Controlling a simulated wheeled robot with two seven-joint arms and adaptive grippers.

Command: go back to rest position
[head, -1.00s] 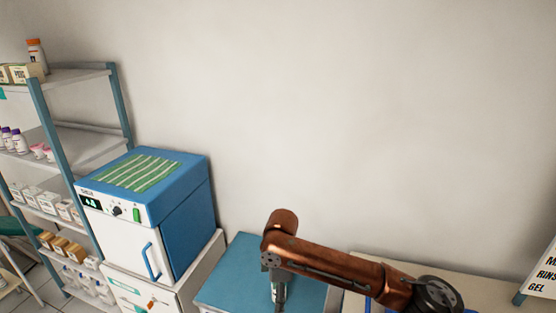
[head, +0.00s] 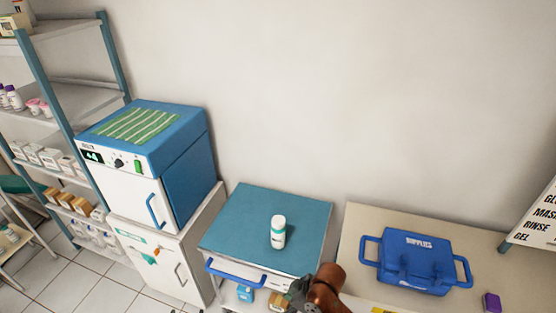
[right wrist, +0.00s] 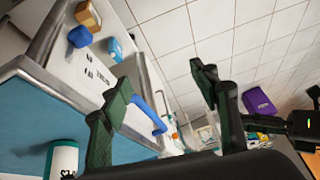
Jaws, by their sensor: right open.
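My right gripper (head: 296,292) is at the bottom of the head view, in front of the teal-topped cart (head: 235,215). In the right wrist view its two dark green fingers (right wrist: 162,80) are spread apart with nothing between them. A white bottle with a green label (head: 278,236) stands upright on the cart top, apart from the gripper. The bottle also shows at the lower left of the right wrist view (right wrist: 62,160). My left gripper is in no view.
A blue supplies case (head: 415,262) sits on the beige table (head: 358,222) at right, near a purple box (head: 492,302). A blue and white cabinet device (head: 185,155) and a shelf rack (head: 115,60) stand at left. Tiled floor (head: 90,265) shows at lower left.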

